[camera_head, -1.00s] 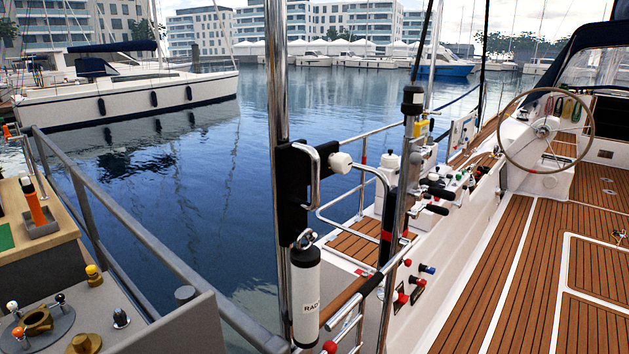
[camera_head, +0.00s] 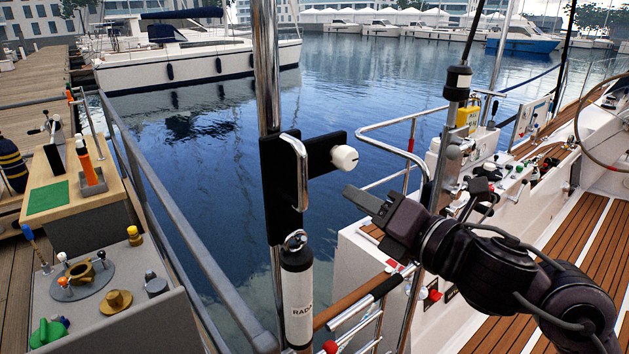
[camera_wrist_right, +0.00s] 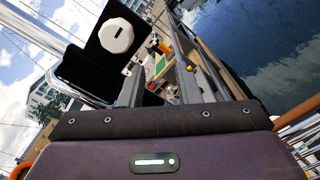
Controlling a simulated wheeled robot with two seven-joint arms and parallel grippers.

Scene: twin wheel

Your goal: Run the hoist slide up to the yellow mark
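The hoist slide (camera_head: 283,190) is a black bracket on an upright chrome pole (camera_head: 268,70). It has a chrome loop handle (camera_head: 300,172) and a white knob (camera_head: 344,158) on its right arm. A white cylinder lettered "RAD…" (camera_head: 297,300) hangs below it from a shackle. My right gripper (camera_head: 352,198) is below and right of the knob, apart from it. In the right wrist view the bracket (camera_wrist_right: 92,72) and knob (camera_wrist_right: 116,36) show beyond the open, empty fingers (camera_wrist_right: 165,92). I see no yellow mark on the visible pole. My left gripper is out of view.
Chrome rails and a post with a black top (camera_head: 458,82) stand right of the slide, near my right arm. A grey railing (camera_head: 170,205) and a bench with a green pad (camera_head: 47,197) are at the left. Open water lies behind the slide.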

